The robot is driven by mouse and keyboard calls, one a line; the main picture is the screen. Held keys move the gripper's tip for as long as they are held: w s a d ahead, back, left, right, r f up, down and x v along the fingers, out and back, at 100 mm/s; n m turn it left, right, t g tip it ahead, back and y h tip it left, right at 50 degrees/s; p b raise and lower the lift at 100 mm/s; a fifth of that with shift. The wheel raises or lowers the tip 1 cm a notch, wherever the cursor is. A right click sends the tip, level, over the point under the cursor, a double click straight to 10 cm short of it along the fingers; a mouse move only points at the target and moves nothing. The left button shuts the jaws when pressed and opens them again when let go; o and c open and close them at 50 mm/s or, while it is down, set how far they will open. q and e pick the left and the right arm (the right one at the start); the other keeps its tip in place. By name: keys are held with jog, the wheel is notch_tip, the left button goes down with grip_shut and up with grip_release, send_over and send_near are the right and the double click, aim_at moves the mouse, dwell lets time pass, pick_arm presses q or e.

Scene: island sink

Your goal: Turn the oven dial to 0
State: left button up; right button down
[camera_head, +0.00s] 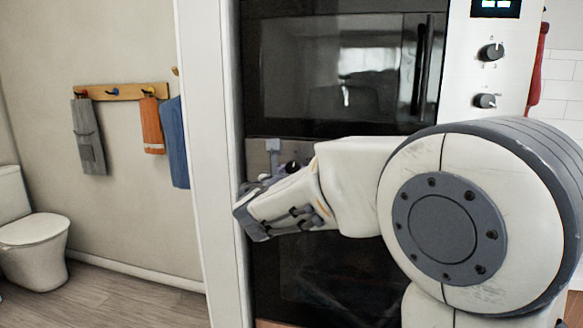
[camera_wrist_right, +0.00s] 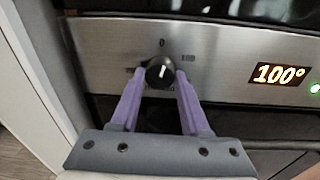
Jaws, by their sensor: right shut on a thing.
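The black oven dial (camera_wrist_right: 160,73) is on a brushed metal panel (camera_wrist_right: 215,58) in the right wrist view. Its white mark points up and slightly right, near the 0 printed above it. The purple fingers of my right gripper (camera_wrist_right: 158,82) are shut on the dial, one on each side. The lit display (camera_wrist_right: 279,74) reads 100°. In the head view my right gripper (camera_head: 282,158) is at the oven panel, and my arm hides most of the panel. The dark oven door (camera_head: 330,275) is below. My left gripper is not in view.
A microwave (camera_head: 335,65) is above the oven panel, with two more knobs (camera_head: 490,52) to its right. A white wall edge (camera_head: 208,130) stands close left of my gripper. Farther left are hanging towels (camera_head: 88,135) and a toilet (camera_head: 35,240).

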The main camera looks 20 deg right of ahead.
jog(key=shift+r+n+p, duration=0.1)
jog(key=shift+n+p, duration=0.55)
jog(key=shift+n, duration=0.95)
jog(key=shift+c, duration=1.9)
grip_release()
jog(key=v, duration=1)
jog(key=shift+s+a, duration=0.15)
jog(key=shift+s, duration=0.05)
